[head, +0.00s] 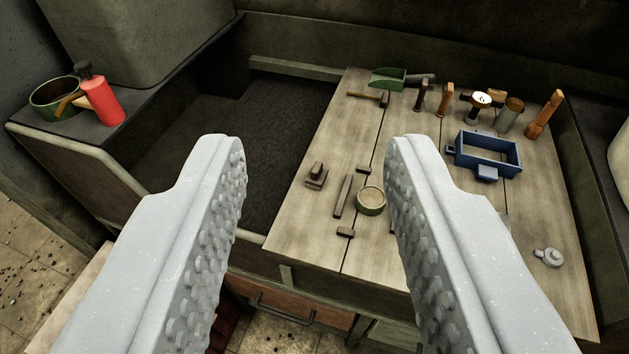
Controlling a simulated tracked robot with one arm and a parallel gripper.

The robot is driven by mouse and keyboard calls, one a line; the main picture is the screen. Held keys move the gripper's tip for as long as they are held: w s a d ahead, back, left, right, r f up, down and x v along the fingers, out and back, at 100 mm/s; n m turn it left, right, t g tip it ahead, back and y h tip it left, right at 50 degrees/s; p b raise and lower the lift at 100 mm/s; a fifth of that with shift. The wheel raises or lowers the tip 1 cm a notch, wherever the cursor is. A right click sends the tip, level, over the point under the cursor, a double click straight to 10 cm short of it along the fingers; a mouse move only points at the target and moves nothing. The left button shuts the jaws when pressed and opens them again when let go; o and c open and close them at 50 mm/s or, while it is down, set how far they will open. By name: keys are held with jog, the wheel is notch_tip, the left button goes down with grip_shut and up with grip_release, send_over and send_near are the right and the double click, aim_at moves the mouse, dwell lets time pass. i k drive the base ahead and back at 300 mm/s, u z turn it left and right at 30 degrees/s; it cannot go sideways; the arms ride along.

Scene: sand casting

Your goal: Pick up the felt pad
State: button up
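My gripper (315,145) is open and empty, its two pale studded fingers wide apart in the foreground. It is above and in front of the wooden bench top (325,225). I cannot clearly make out which thing is the felt pad. Between the fingers, farther off on the bench, are a small dark block with a raised part (317,175), a flat dark bar (344,196), a round green-rimmed thing with a beige top (371,200) and a small dark block (346,232). My gripper touches none of them. The right finger hides part of the bench.
A blue open frame (488,155) lies at the right. A green scoop (388,78), a hammer (370,97) and several wooden-handled tools stand or lie along the back. A sunken dark sand bed (262,140) is left of the boards. A red bottle (102,101) and green pot (55,98) stand far left.

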aim_at(316, 178)
jog(key=z, duration=0.05)
jog(key=i, duration=0.9)
jog(key=u, duration=0.05)
